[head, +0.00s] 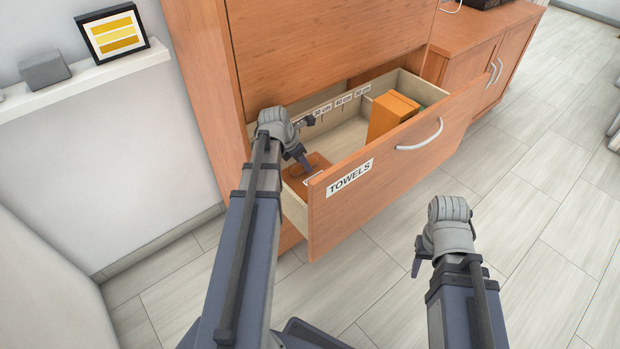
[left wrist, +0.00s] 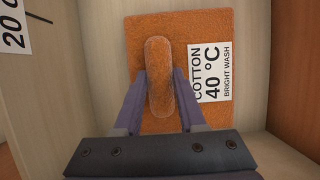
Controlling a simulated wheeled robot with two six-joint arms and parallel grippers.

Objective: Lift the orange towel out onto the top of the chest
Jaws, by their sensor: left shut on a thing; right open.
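The orange towel (left wrist: 210,50) lies in the left part of the open drawer labelled TOWELS (head: 382,165). It bears a white label reading COTTON 40 °C BRIGHT WASH. In the left wrist view my left gripper (left wrist: 163,95) is shut on a raised orange ridge on the towel. In the head view my left gripper (head: 304,163) reaches down into the drawer, and the towel (head: 318,160) shows partly behind the drawer front. My right gripper (head: 418,262) is open and empty, in front of the drawer and above the floor. The top of the chest is not clearly visible.
A lower cabinet (head: 480,45) stands to the right. A wall shelf (head: 85,80) holds a picture and a grey block.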

